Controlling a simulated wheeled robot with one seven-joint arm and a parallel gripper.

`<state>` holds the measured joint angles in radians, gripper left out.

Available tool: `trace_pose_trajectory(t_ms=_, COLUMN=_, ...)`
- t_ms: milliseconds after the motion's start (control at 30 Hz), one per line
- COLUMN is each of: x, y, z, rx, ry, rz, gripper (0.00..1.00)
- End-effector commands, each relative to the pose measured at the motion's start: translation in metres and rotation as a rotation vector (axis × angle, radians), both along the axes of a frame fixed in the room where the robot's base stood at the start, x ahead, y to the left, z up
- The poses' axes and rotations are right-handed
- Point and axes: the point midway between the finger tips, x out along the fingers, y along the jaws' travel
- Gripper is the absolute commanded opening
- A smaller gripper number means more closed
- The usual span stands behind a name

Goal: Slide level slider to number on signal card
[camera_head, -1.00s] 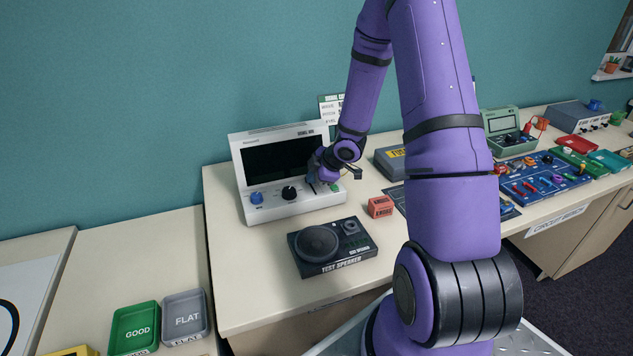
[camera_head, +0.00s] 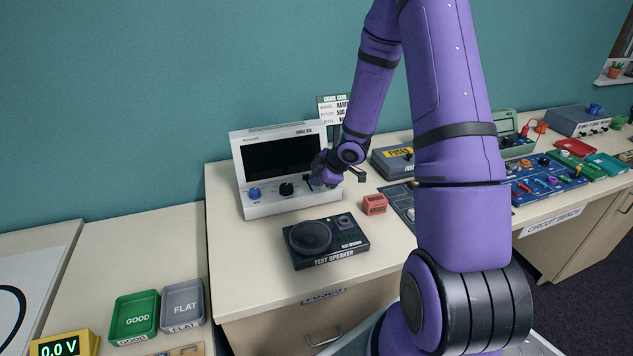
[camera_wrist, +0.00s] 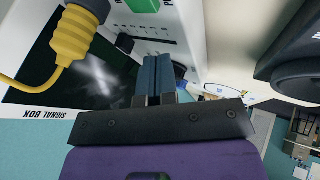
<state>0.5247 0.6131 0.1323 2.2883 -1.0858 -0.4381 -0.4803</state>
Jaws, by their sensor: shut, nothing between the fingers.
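The white signal box (camera_head: 290,203) stands at the back of the bench, with a dark screen, a blue knob (camera_head: 254,193) and a black knob (camera_head: 286,189). My gripper (camera_head: 309,181) is at the right part of its front panel. In the wrist view my gripper (camera_wrist: 154,62) is shut and empty, its fingers over a marked scale (camera_wrist: 122,30) on the panel. A green part (camera_wrist: 143,4) shows at the top edge. The signal card (camera_head: 328,107) stands behind the box; its level line cannot be read.
A test speaker (camera_head: 325,241) lies in front of the box, with a small red block (camera_head: 374,204) to its right. A yellow ribbed part with a cord (camera_wrist: 74,36) shows close in the wrist view. Green (camera_head: 137,316) and grey trays are at the lower left.

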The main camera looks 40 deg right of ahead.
Motion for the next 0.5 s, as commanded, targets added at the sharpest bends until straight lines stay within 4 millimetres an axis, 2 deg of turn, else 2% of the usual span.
trace_pose_trajectory(t_ms=500, x=-0.038, y=-0.017, z=0.055, rx=-0.003, ry=-0.003, rz=0.000, gripper=0.00)
